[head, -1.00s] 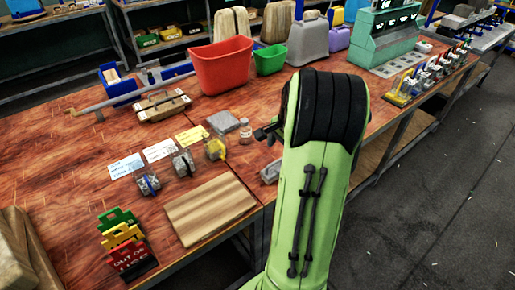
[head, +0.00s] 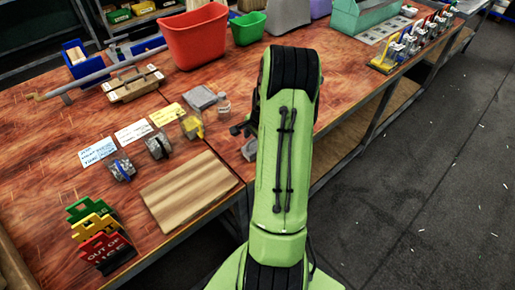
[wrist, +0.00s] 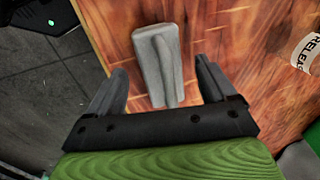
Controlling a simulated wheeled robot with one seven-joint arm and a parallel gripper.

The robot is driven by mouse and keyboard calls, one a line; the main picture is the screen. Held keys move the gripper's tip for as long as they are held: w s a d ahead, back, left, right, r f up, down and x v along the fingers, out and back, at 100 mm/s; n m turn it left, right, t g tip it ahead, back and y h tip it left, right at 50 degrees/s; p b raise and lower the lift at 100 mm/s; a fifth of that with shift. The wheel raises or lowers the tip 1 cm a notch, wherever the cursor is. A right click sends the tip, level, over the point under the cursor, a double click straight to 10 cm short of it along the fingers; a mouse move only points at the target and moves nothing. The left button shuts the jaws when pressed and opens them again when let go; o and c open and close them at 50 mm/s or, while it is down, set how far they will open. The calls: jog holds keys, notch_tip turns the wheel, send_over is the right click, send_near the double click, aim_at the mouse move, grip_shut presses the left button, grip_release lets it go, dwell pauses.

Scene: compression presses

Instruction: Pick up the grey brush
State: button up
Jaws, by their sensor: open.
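The grey brush (wrist: 157,50) lies on the wooden table in the wrist view, a rectangular block with a narrow raised handle along its middle. In the head view a grey piece (head: 249,150) by the table's front edge looks like the same brush, partly hidden by my arm. My gripper (wrist: 160,88) is open, with one finger on each side of the brush's near end in the picture. Nothing is held between the fingers. The height of the fingers above the table cannot be told. In the head view the gripper (head: 239,129) shows only partly beside my green arm.
A wooden board (head: 190,188) lies at the front. A red bin (head: 206,38) stands behind.

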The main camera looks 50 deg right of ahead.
jog(key=shift+w+d+f, duration=0.1)
jog(key=shift+w+f, duration=0.15)
jog(key=shift+f, duration=0.7)
jog(key=shift+r, duration=0.1)
jog(key=c, duration=1.2)
